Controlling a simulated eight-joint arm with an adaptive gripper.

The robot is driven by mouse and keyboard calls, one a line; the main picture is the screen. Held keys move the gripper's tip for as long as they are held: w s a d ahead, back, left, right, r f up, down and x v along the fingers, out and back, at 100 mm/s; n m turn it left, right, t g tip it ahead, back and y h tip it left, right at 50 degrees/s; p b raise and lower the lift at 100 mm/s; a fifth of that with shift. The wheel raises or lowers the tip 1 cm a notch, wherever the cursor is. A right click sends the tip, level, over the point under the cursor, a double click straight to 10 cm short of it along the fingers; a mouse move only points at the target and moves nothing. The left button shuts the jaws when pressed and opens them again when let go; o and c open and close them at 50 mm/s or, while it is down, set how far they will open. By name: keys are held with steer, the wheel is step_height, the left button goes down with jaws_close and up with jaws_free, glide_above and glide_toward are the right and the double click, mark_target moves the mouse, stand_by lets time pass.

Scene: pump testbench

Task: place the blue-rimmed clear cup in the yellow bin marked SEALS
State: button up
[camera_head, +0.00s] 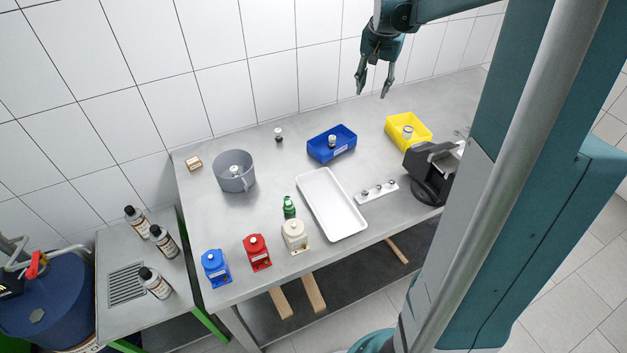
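The yellow bin (394,127) stands at the back right of the table. A small clear cup with a blue rim (407,132) shows inside the yellow bin, at its front right part. I cannot read any marking on the bin from here. My gripper (374,92) is above and behind the bin, to its upper left in the picture. Its fingers are spread apart with nothing between them, and it does not touch the cup or the bin.
A blue bin (318,148) holding a small item stands left of the yellow bin. A black device (428,170) stands close in front of it. A white tray (330,205), a grey pot (233,185) and several coloured pump-like units occupy the rest.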

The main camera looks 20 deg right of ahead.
steer(key=s+a+r+n+t, duration=0.1)
steer(key=s+a+r+n, duration=0.15)
steer(key=s+a, duration=0.55)
steer(key=s+a+r+n+t, duration=0.1)
steer(key=s+a+r+n, duration=0.2)
steer(key=a, duration=0.9)
steer(key=s+a+f+n+t+y, duration=0.1)
steer(key=s+a+f+n+t, duration=0.2)
steer(key=s+a, duration=1.1)
steer(key=s+f+n, duration=0.1)
steer(key=s+f, duration=0.1)
steer(key=s, duration=0.1)
steer(key=shift+s+a+n, duration=0.35)
steer(key=shift+s, duration=0.05)
